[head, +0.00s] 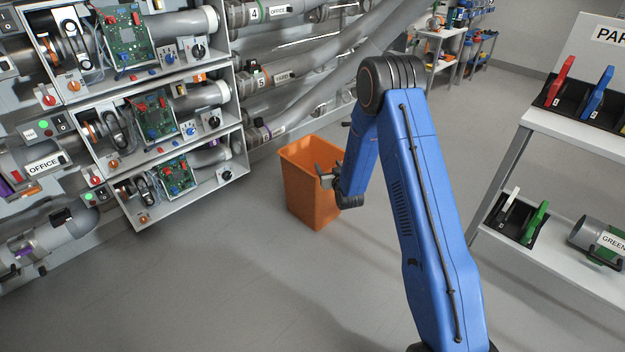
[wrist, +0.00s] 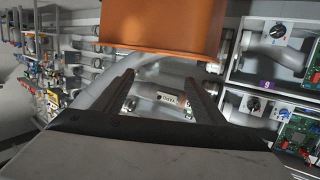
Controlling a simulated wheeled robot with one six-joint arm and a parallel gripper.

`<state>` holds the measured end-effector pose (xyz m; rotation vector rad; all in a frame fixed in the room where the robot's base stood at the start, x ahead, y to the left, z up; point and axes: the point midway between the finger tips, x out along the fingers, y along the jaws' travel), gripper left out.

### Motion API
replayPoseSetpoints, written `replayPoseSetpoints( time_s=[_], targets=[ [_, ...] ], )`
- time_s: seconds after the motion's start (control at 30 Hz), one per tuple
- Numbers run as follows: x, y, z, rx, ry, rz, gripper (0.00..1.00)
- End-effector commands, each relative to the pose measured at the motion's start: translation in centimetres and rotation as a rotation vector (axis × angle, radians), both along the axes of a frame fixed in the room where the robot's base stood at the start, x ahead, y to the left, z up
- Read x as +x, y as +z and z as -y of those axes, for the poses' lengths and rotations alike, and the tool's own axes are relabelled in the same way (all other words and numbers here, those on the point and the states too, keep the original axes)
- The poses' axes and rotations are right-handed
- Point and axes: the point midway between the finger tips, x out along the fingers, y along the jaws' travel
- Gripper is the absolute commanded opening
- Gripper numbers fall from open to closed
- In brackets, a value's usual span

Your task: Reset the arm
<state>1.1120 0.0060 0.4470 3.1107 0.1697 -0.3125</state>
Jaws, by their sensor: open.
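My blue arm (head: 425,215) stands right of centre in the head view, bent at the elbow, with its forearm hanging down and to the left. My gripper (head: 325,177) is in front of the orange bin (head: 312,208), overlapping it in the picture. In the wrist view my gripper (wrist: 166,98) shows two dark fingers spread apart with nothing between them. The orange bin also shows at the top of the wrist view (wrist: 160,25), beyond the fingertips. I cannot tell whether the gripper touches the bin.
Open blower units (head: 165,130) with green circuit boards line the left wall, with grey pipes beside them. A white shelf (head: 560,270) at the right holds coloured parts and a grey tube (head: 588,234). The grey floor (head: 250,285) in front is clear.

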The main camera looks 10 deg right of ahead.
Motion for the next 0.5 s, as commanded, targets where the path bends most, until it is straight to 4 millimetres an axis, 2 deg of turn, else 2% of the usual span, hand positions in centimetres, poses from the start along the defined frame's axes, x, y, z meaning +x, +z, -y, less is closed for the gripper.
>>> replayPoseSetpoints(
  time_s=[0.17,0.27,0.37,0.5],
  targets=[
    [0.0,0.2,0.0,0.0,0.0,-0.001,0.65],
    [-0.1,1.2,0.1,-0.002,-0.002,-0.012,0.65],
    [-0.5,3.2,0.4,-0.005,-0.006,-0.036,0.65],
    [-1.5,6.7,0.9,-0.012,-0.012,-0.084,0.65]
  ],
)
